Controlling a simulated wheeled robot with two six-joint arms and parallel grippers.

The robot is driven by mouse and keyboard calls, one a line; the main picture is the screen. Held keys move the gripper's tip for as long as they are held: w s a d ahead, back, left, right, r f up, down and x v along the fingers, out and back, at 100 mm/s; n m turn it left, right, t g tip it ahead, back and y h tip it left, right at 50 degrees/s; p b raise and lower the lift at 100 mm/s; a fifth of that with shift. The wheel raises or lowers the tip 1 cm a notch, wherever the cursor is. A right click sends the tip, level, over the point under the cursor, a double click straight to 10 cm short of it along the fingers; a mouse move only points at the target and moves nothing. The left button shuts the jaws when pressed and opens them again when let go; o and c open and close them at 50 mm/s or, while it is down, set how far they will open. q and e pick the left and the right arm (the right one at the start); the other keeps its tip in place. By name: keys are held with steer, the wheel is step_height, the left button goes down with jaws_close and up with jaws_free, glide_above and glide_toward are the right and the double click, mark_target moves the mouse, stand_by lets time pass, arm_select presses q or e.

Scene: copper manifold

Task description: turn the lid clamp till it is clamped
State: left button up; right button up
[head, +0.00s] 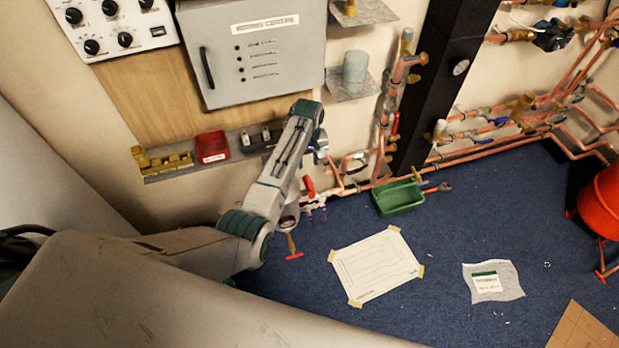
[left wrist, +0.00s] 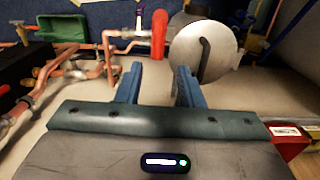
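My left gripper (left wrist: 158,84) is open in the left wrist view, its two blue fingers apart with nothing between the tips. In the head view the left gripper (head: 320,147) is partly hidden by my own arm, near the copper pipes by the wall. A round silver lid (left wrist: 207,54) with a dark bar (left wrist: 204,57) across its face lies just beyond the right finger. A red handle (left wrist: 159,34) stands beyond the gap between the fingers; the red handle also shows in the head view (head: 310,187). I cannot tell which part is the lid clamp. My right gripper is not in view.
Copper pipes (left wrist: 100,68) run left of the fingers. A green tray (head: 399,197) is on the blue floor. A red box (head: 211,147) sits on the wall shelf, below a grey cabinet (head: 260,50). A taped paper sheet (head: 376,266) lies on open floor.

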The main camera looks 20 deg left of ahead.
mark_target(309, 181)
arm_select(q)
step_height(309, 181, down, 10)
steer(key=shift+d+f, duration=0.15)
steer(key=shift+f, duration=0.05)
stand_by(0.3)
jaws_close()
